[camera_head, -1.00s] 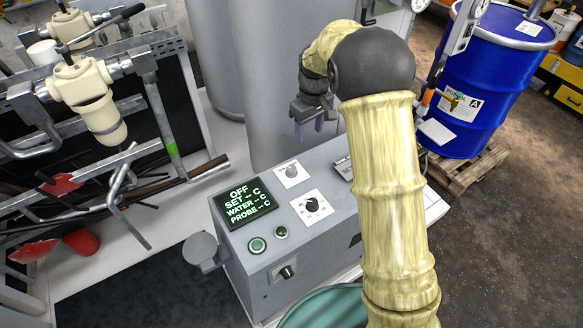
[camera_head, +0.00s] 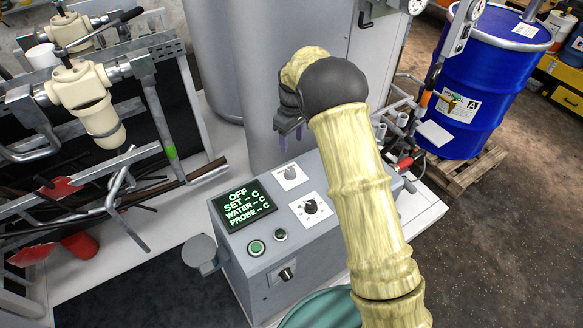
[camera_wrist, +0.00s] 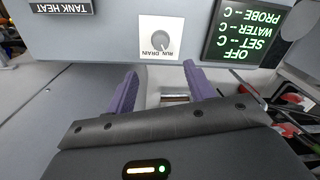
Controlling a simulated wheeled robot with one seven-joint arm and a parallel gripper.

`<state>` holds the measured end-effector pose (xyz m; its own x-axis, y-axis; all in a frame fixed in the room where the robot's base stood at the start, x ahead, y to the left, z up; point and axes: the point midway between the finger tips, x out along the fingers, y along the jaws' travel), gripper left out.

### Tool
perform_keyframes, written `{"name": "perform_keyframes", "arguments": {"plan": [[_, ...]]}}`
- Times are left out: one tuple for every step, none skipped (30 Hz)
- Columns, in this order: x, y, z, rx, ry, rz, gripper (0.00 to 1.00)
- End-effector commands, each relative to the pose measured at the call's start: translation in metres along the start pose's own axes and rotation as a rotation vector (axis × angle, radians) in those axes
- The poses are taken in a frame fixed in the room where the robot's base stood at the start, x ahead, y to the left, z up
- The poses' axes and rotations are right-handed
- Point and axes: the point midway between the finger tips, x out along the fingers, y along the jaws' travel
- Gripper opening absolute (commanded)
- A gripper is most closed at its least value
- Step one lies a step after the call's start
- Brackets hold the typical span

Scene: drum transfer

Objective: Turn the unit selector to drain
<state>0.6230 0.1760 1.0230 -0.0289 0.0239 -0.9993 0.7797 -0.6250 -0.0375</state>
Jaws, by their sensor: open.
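The unit selector is a grey round knob (camera_head: 290,173) on a white plate on top of the grey control box. In the wrist view the same knob (camera_wrist: 160,40) is marked RUN and DRAIN; I cannot tell which mark it points at. My gripper (camera_head: 291,138) is above and behind the selector in the head view, apart from it. In the wrist view the two purple fingers of my gripper (camera_wrist: 158,76) are spread, with nothing between them, and the knob lies just beyond their tips.
A display (camera_head: 244,205) reading OFF, SET, WATER and PROBE is left of the selector. A black knob (camera_head: 311,206) and a green button (camera_head: 256,247) sit nearby. A grey column (camera_head: 270,80) stands behind the box. A blue drum (camera_head: 480,85) stands at right.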

Motion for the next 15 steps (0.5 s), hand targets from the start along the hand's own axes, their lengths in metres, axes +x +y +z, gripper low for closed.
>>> {"name": "perform_keyframes", "arguments": {"plan": [[0.009, -0.001, 0.000, 0.000, -0.004, -0.002, 0.53], [0.014, -0.001, 0.001, -0.001, -0.005, -0.003, 0.53], [0.021, -0.002, 0.001, -0.001, -0.005, -0.002, 0.53], [0.026, -0.001, 0.001, -0.002, -0.005, -0.002, 0.53], [0.032, -0.001, 0.001, -0.002, -0.005, -0.002, 0.53], [0.039, -0.001, 0.000, -0.001, -0.004, -0.002, 0.53], [0.044, -0.001, 0.001, 0.000, -0.004, -0.003, 0.53], [0.049, -0.001, 0.001, 0.001, -0.004, -0.002, 0.53], [0.056, 0.000, 0.001, 0.002, -0.004, -0.002, 0.53], [0.062, 0.000, 0.002, 0.002, -0.004, -0.002, 0.53], [0.067, 0.001, 0.002, 0.002, -0.004, -0.002, 0.53], [0.074, 0.001, 0.002, 0.003, -0.004, -0.003, 0.53], [0.079, 0.001, 0.003, 0.004, -0.004, -0.002, 0.53], [0.084, 0.001, 0.002, 0.004, -0.004, -0.002, 0.53], [0.092, 0.002, 0.003, 0.004, -0.004, -0.002, 0.53]]}}
